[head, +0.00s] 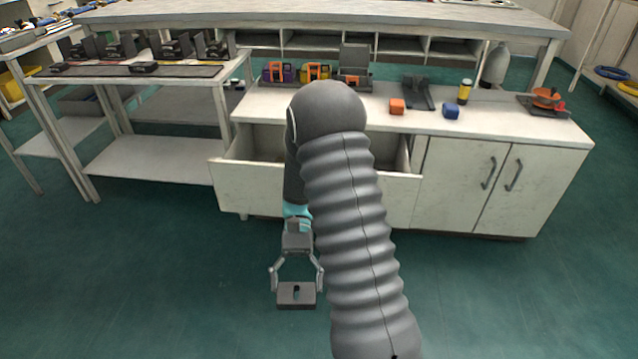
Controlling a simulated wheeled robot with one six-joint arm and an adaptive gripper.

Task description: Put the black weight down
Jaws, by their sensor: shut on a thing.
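My gripper (297,286) hangs below my arm in front of the cabinet, with its fingers pointing down. It is shut on a dark block with a slot-like mark, which looks like the black weight (285,299). The weight appears held over the green floor, in front of the open drawer (258,186). My arm covers the middle of the drawer, so most of its inside is hidden.
A shelf table (150,160) stands left. The floor (150,280) in front is clear.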

